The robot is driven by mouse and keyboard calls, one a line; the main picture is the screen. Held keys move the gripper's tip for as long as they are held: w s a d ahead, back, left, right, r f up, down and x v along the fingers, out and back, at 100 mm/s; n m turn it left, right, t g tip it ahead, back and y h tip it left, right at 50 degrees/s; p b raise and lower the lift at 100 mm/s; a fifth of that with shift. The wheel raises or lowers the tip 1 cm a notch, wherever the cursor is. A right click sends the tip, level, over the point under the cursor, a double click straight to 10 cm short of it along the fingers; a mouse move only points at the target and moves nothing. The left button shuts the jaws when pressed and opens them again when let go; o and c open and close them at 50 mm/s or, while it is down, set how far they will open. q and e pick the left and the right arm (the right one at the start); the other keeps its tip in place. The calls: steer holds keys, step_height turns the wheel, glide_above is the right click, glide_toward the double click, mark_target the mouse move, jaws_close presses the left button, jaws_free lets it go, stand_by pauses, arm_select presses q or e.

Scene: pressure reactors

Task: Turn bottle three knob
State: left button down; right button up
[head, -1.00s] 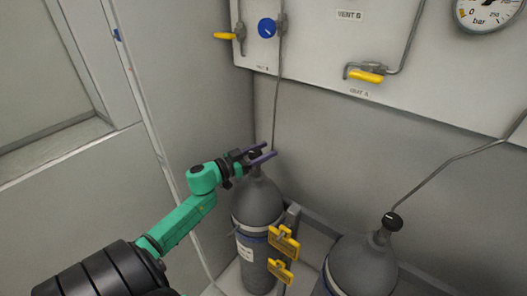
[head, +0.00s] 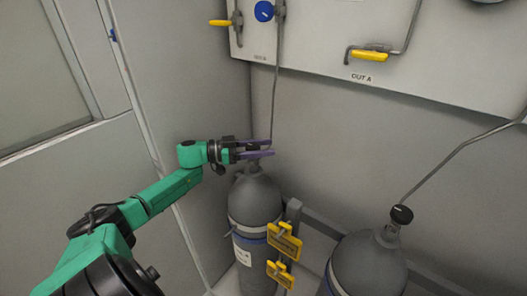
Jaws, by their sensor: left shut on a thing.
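A grey gas bottle (head: 254,203) stands in the corner, upright, with a thin pipe rising from its neck. My left gripper (head: 268,148) is at the top of this bottle, its two purple fingers reaching in from the left around the knob area. It is shut on the bottle's knob, which is mostly hidden by the fingers. A second grey bottle (head: 368,266) stands at the lower right, with a black knob (head: 401,214) on its neck. I see no number on either bottle. My right gripper is not in view.
A white panel (head: 420,65) on the back wall carries a blue knob (head: 264,11) and yellow-handled valves (head: 371,53). Yellow clamps (head: 284,241) stick out beside the corner bottle. A bent pipe (head: 455,156) rises from the right bottle.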

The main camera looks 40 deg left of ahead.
arm_select(q)
steer(key=shift+c, duration=1.3)
jaws_free()
step_height(320, 180, up, 20)
